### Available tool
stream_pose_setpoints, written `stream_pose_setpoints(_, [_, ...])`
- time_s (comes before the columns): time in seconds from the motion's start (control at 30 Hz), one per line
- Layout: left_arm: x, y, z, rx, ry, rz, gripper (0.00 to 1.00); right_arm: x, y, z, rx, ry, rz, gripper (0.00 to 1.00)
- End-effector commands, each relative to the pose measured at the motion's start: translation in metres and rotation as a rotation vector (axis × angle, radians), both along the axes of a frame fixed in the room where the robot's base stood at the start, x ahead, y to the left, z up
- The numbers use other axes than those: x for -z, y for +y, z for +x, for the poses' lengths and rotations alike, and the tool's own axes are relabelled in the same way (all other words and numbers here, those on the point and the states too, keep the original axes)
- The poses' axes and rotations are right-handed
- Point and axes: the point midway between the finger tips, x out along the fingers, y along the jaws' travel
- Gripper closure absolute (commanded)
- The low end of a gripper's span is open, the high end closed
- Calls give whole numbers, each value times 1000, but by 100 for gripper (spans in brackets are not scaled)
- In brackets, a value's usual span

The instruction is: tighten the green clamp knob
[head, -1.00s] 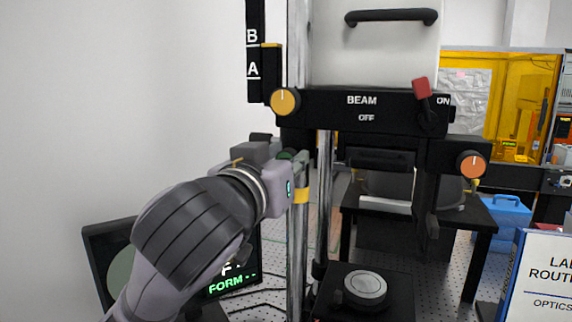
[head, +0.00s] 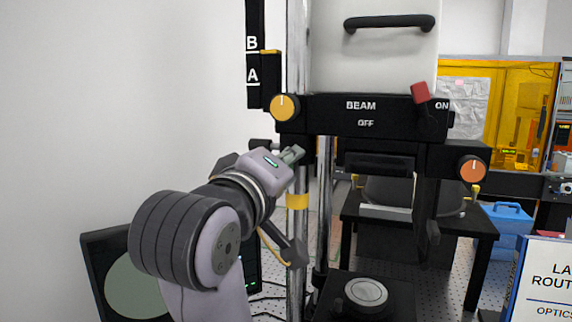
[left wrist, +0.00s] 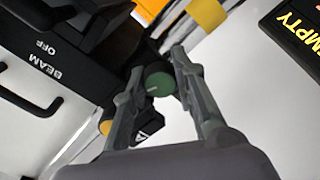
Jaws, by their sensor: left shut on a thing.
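The green clamp knob (left wrist: 160,84) shows in the left wrist view as a round green end with a pale mark, between my two fingers. My left gripper (left wrist: 158,68) is shut on it, one finger on each side. In the head view my left gripper (head: 293,155) reaches up to the side of the metal column (head: 297,225), just below the black beam bar; its fingers hide the knob there. My right gripper is not in view.
A yellow band (head: 297,201) circles the column below my gripper. A round stage (head: 366,293) stands lower right.

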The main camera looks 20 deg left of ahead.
Motion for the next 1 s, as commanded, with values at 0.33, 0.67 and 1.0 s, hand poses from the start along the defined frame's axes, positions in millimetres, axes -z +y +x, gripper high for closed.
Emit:
stream_pose_setpoints(0.33, [-1, 0, 0, -1, 5, -181, 100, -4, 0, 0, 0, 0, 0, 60])
stream_pose_setpoints(0.67, [-1, 1, 0, -2, 4, -226, 100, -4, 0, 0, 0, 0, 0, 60])
stream_pose_setpoints(1.0, [-1, 1, 0, -2, 4, -226, 74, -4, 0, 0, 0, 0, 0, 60])
